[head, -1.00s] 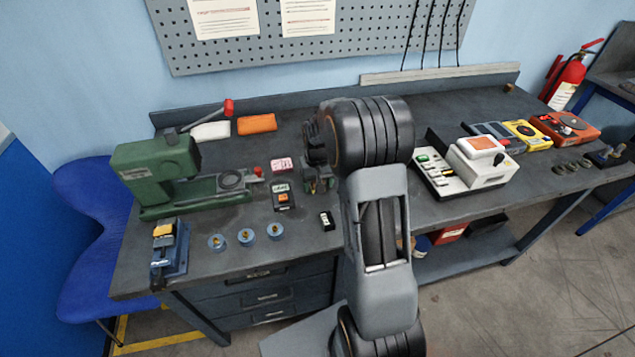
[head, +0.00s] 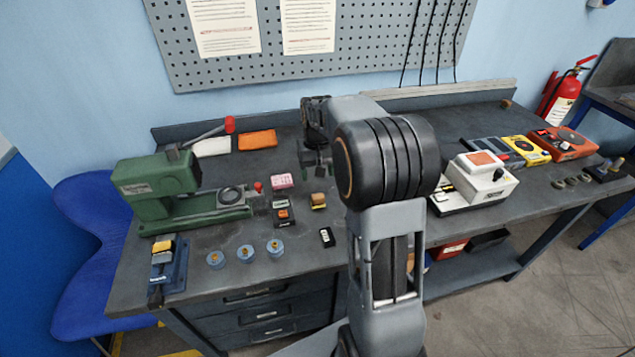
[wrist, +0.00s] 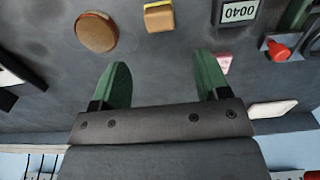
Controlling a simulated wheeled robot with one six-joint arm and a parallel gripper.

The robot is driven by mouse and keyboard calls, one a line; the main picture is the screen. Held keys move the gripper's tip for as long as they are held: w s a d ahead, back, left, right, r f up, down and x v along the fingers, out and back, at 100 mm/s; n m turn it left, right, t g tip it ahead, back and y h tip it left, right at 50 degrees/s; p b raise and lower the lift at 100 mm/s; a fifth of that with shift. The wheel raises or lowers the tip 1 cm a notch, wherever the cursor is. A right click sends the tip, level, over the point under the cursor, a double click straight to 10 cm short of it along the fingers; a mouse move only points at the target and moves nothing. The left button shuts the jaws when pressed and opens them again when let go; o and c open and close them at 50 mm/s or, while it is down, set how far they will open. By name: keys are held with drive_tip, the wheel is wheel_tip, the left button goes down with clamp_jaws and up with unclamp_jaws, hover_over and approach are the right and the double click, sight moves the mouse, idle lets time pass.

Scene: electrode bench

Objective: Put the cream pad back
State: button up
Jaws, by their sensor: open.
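A pale, flat pad (head: 212,146), the thing that best fits the cream pad, lies at the back of the bench behind the green press. In the wrist view it shows (wrist: 272,109) to the right of my gripper. My gripper (wrist: 160,80) is open, with nothing between its green fingers. In the head view my gripper (head: 316,160) is over the bench's back middle, partly hidden by my arm. A small yellow-and-tan block (head: 318,201) stands on the bench in front of it; the wrist view shows it (wrist: 159,16) beyond the fingertips.
An orange pad (head: 257,140) lies beside the pale one. The green press (head: 158,185), pink block (head: 282,181), small display box (head: 283,212) and several blue round holders (head: 246,253) stand left. A round brown piece (wrist: 96,31) shows in the wrist view. A white instrument (head: 480,180) stands right.

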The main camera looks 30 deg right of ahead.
drive_tip(key=s+a+r+n+t, duration=0.1)
drive_tip(key=s+a+t, duration=0.1)
drive_tip(key=s+a, duration=0.3)
drive_tip(key=s+a+r+n+t, duration=0.1)
drive_tip(key=s+a, duration=0.4)
drive_tip(key=s, duration=0.9)
drive_tip(key=shift+s+a+r+t, duration=0.2)
drive_tip(key=shift+r+t, duration=0.2)
drive_tip(key=shift+r, duration=0.2)
drive_tip(key=shift+c, duration=0.5)
